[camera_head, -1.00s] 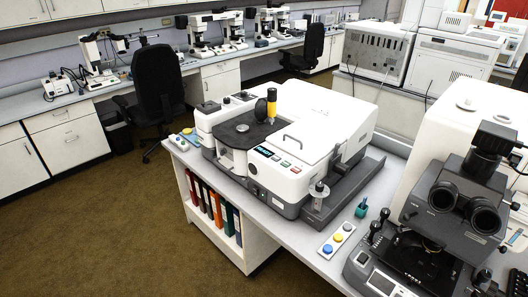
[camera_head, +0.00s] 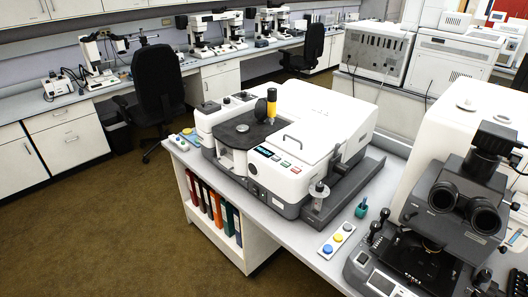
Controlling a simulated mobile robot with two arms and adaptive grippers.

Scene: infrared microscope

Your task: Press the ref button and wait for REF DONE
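The white and dark grey infrared instrument (camera_head: 315,115) stands on the bench in the middle of the head view. On its front panel is a small dark display (camera_head: 264,152) with text too small to read. A short row of small buttons (camera_head: 285,163) sits right of the display, with a red one (camera_head: 295,170) at the right end. I cannot read which is ref. Neither of my grippers shows in this view.
A black binocular microscope (camera_head: 440,215) stands at the right. A pad with coloured round buttons (camera_head: 337,240) and a small green holder (camera_head: 361,208) lie on the bench between them. Another coloured pad (camera_head: 185,137) lies at the left bench end. Open floor is at the lower left.

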